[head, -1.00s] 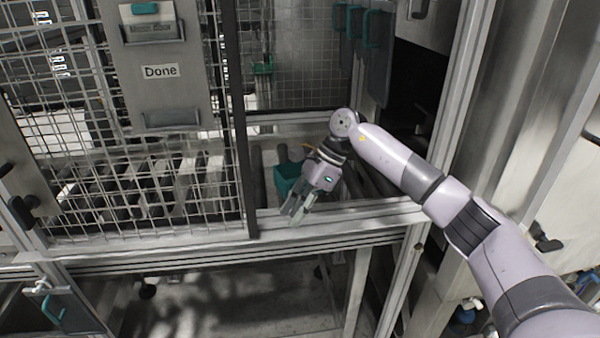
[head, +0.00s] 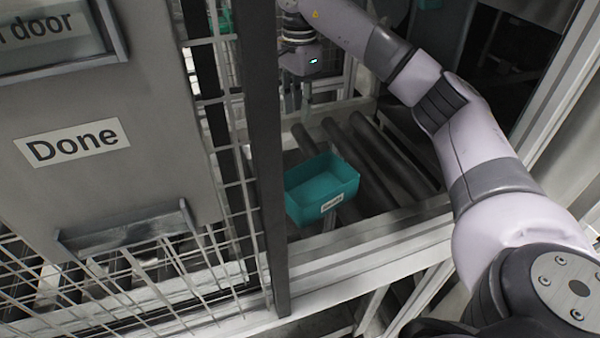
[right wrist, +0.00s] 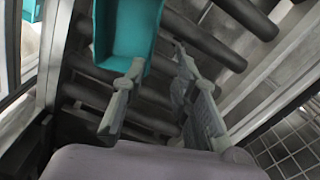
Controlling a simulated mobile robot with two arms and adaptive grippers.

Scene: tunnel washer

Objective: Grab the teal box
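The teal box (head: 322,190) is an open-topped bin with a white label on its front. It sits on the dark rollers just behind the front rail, right of the dark door post. My right gripper (head: 298,108) hangs above and behind the box in the head view, pointing down. In the right wrist view the box (right wrist: 126,32) is at the top, beyond the fingers. The fingers of the gripper (right wrist: 158,88) are spread apart with nothing between them. My left gripper is not in view.
A mesh door with a grey panel and a "Done" sign (head: 72,143) stands on the left. The dark post (head: 262,150) edges the opening. A metal rail (head: 370,250) runs in front of the rollers (head: 385,160). Right of the box, the rollers are clear.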

